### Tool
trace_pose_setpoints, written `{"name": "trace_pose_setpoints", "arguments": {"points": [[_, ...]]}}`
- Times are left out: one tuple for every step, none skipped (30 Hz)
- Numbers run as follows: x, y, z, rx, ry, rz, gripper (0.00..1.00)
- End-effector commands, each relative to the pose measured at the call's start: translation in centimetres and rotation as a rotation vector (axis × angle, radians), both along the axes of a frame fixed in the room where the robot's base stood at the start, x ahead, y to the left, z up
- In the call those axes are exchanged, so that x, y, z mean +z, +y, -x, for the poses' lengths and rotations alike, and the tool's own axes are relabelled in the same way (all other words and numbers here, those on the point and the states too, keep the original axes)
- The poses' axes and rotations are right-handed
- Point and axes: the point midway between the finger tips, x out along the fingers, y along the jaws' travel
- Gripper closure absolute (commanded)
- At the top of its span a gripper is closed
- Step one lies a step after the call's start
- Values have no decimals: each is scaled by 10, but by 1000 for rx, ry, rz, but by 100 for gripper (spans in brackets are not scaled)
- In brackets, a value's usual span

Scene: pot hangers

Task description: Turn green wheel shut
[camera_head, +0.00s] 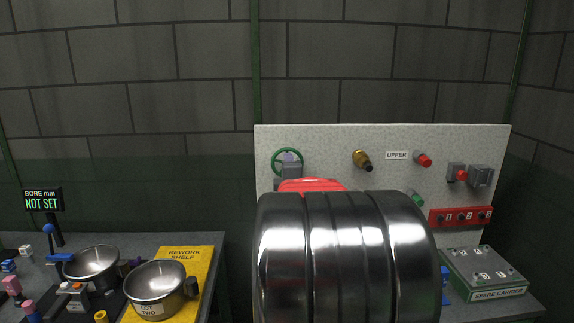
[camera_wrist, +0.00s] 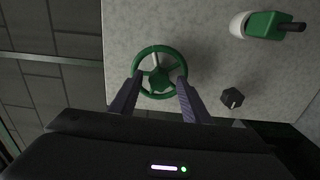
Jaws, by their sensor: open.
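The green wheel (camera_wrist: 160,50) is a round handwheel with spokes and a hub, mounted on a pale speckled panel. In the wrist view my gripper (camera_wrist: 160,76) is open in front of it, one finger over the left side of its rim and one over the right. The hub shows between the fingers. I cannot tell whether the fingers touch the rim. In the head view the wheel (camera_head: 277,158) shows at the panel's upper left, its lower right part hidden behind my gripper.
The panel (camera_head: 330,145) also carries a brass fitting (camera_head: 360,158), a red-tipped fitting (camera_head: 423,160) and a green fitting (camera_head: 417,198). A spare carrier box (camera_head: 485,275) stands at the right.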

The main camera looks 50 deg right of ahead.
Motion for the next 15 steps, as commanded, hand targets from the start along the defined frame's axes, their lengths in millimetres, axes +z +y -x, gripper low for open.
{"name": "trace_pose_setpoints", "arguments": {"points": [[0,0,0,0,27,24,57],[0,0,0,0,46,40,57],[0,0,0,0,69,61,57],[0,0,0,0,87,77,57],[0,0,0,0,104,92,57],[0,0,0,0,128,113,57],[0,0,0,0,146,129,57],[0,0,0,0,164,145,57],[0,0,0,0,188,166,57],[0,0,0,0,206,181,57],[0,0,0,0,222,196,57],[0,0,0,0,242,213,57],[0,0,0,0,254,224,57],[0,0,0,0,263,232,57],[0,0,0,0,272,240,57]]}}
